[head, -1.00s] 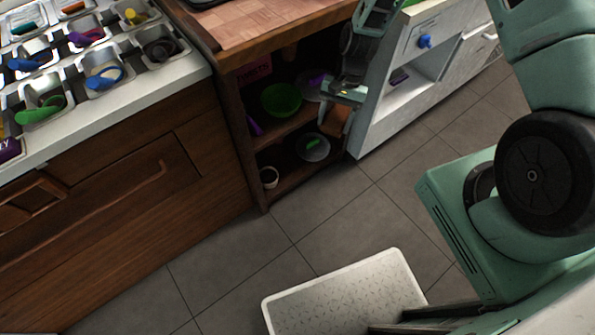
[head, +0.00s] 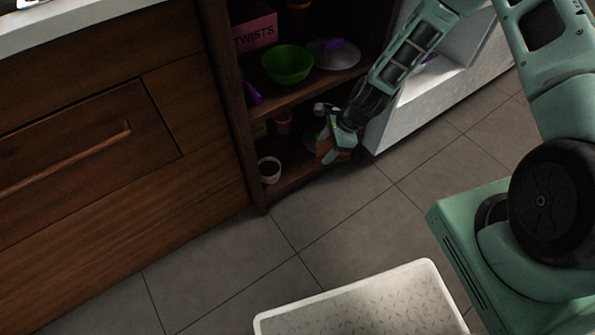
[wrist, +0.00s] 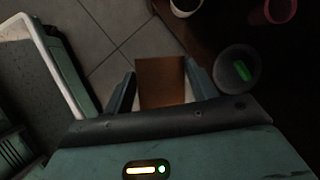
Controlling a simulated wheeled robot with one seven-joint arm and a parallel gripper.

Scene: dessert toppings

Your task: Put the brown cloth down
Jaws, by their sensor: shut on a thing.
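The brown cloth (wrist: 162,82) hangs flat between the two fingers of my gripper (wrist: 162,92) in the wrist view. My gripper is shut on it. In the head view my gripper (head: 333,145) is low at the front of the open shelf unit, near its bottom shelf (head: 300,177). Only a small brown part of the cloth (head: 323,147) shows there, mostly hidden by the gripper. I cannot tell whether the cloth touches the shelf.
A white cup (head: 269,170) stands on the bottom shelf, left of my gripper. A grey lid with a green handle (wrist: 238,70) lies close right in the wrist view. A green bowl (head: 287,64) is on the shelf above. A white-rimmed step (head: 365,300) is on the floor.

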